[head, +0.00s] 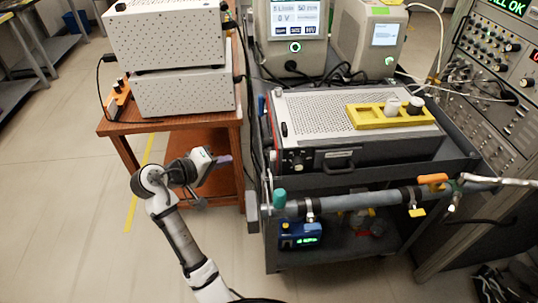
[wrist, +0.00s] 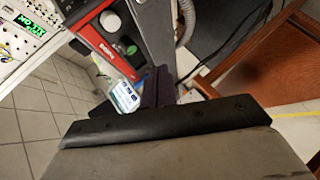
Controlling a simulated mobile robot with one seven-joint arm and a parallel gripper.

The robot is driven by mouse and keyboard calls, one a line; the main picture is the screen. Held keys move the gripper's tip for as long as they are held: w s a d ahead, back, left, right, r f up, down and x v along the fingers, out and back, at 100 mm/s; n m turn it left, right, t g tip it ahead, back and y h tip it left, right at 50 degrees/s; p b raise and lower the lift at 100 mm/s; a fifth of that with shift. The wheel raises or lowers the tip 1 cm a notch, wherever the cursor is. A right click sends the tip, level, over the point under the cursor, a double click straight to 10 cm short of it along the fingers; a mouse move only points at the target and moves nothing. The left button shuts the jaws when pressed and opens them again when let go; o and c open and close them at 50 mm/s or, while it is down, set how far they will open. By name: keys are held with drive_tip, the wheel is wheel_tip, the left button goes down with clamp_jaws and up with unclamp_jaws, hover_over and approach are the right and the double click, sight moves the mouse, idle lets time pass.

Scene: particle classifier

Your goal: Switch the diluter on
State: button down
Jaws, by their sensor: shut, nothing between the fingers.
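No label reading diluter is legible, so I cannot tell which instrument it is. A box with a lit screen (head: 295,20) reading 5 L/min, 50 ppm and 0 V stands at the back of the cart. It has a round green-lit button (head: 296,47) below the screen. A second pale box (head: 370,38) with a smaller screen stands to its right. My gripper (head: 222,161), with purple fingers, is shut and empty, left of the cart and apart from these boxes. In the wrist view, the purple fingers (wrist: 158,88) show beside a lit screen (wrist: 126,97).
The dark cart (head: 460,160) holds a perforated metal instrument (head: 300,112) and a yellow holder (head: 375,118). A grey pipe (head: 360,200) crosses its front. A blue device (head: 300,235) sits below. A wooden table (head: 125,127) with white boxes (head: 165,40) is left. Floor is clear at lower left.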

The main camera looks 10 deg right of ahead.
sight(273, 156)
drive_tip(key=d+b, duration=0.1)
drive_tip(key=d, duration=0.7)
drive_tip(key=shift+d, duration=0.4)
idle(1.8)
drive_tip(key=shift+d, duration=0.45)
drive_tip(key=shift+d+p, duration=0.4)
drive_tip(key=shift+d, duration=0.45)
idle(0.8)
idle(0.3)
drive_tip(key=shift+a+p, duration=0.3)
drive_tip(key=shift+a, duration=1)
